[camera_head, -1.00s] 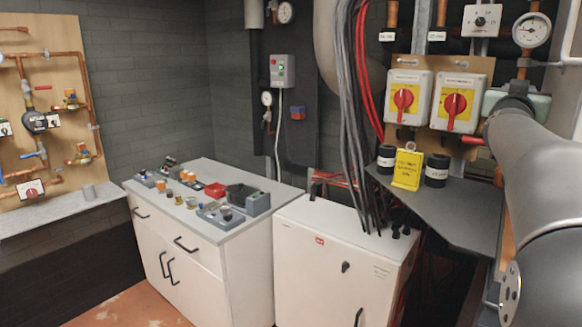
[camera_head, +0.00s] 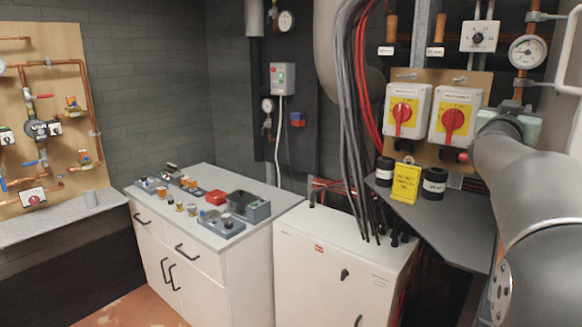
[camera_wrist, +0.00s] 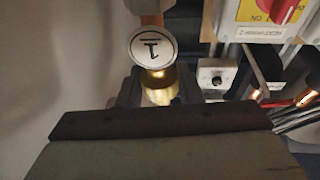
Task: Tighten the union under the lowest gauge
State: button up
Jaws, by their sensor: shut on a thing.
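My gripper is at the far right of the head view, where its pale green-grey body (camera_head: 524,124) is in front of the copper pipework. A round gauge (camera_head: 528,52) with a white face sits above it on that pipe. In the wrist view, my gripper (camera_wrist: 157,92) has its two dark fingers shut on a brass union (camera_wrist: 158,80), one finger on each side. A round white disc (camera_wrist: 152,46) with a black mark, seen upside down, is right beside the union. The arm hides the union in the head view.
Two red-handled isolators (camera_head: 403,111) are on a board left of my gripper, with a yellow sign (camera_head: 406,183) and black cylinders on the grey shelf (camera_head: 455,220) below. Cables (camera_head: 352,120) hang further left. Other gauges (camera_head: 267,105) are on the back wall.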

jog(key=shift+r+m+g+h+p, duration=0.1)
jog(key=shift+m+g+h+p, duration=1.15)
jog(key=shift+p, duration=1.4)
jog(key=shift+g, duration=0.35)
jog(key=o, duration=1.1)
jog(key=shift+s, duration=0.1)
jog(key=shift+o, duration=0.2)
jog(key=shift+f+n+t+y+b, duration=0.4)
jog(key=shift+n+t+b, duration=0.2)
jog(key=shift+b, duration=0.35)
jog(key=n+t+y+b, duration=0.2)
jog(key=t+b, duration=0.1)
jog(key=b, duration=0.3)
jog(key=shift+n+y+b, duration=0.25)
jog(key=shift+y+b, duration=0.4)
jog(key=shift+b, duration=0.45)
jog(key=b, duration=0.2)
jog(key=t+y+b, duration=0.1)
jog(key=b, duration=0.1)
jog(key=shift+w+r+n+t, duration=0.1)
jog(key=shift+w+n+t, duration=0.1)
jog(key=shift+n+t, duration=0.15)
